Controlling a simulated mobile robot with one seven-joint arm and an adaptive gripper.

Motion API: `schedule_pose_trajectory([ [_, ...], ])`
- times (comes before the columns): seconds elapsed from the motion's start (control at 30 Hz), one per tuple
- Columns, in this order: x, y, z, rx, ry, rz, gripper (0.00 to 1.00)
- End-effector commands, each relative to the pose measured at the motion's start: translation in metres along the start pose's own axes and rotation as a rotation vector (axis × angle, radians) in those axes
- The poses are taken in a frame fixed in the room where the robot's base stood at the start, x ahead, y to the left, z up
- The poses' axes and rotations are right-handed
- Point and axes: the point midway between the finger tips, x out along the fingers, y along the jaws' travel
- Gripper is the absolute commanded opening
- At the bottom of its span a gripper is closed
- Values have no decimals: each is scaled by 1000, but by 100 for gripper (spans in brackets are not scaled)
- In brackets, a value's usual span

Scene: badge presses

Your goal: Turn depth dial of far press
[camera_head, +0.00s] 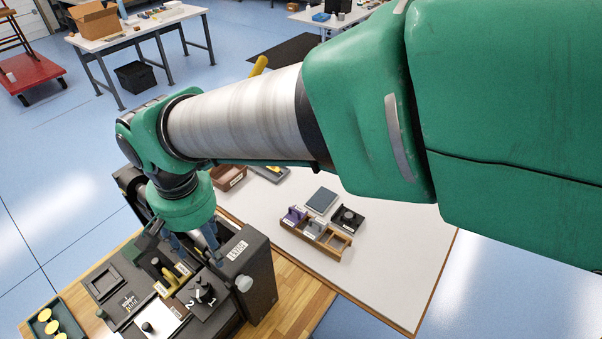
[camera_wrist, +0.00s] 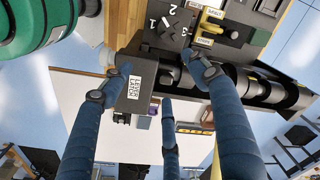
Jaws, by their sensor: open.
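A black press (camera_head: 257,285) stands on the wooden bench at the lower left of the head view; I cannot tell whether it is the far one. Its dark dial (camera_head: 203,291) has a pointer and white numerals around it; the dial (camera_wrist: 170,27) also shows at the top of the wrist view. My gripper (camera_head: 194,243) hangs over the press, its blue fingers spread and empty. In the wrist view my gripper (camera_wrist: 150,66) has its fingertips below the dial in the picture, near the labelled black box (camera_wrist: 135,90). Contact cannot be told.
A green tray with yellow discs (camera_head: 46,322) lies at the lower left. A yellow-handled part (camera_head: 180,270) and flat black plates sit beside the dial. A pale mat (camera_head: 380,255) to the right bears a wooden compartment tray (camera_head: 318,234).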

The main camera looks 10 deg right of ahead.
Motion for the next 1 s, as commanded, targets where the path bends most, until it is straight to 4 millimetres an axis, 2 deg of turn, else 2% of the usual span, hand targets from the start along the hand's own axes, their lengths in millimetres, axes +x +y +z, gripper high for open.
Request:
schedule_pose_trajectory([
  [0.43, 6, 68, -6, 31, 67, -29, 60],
  [1.0, 18, 150, 4, 67, 161, -43, 60],
])
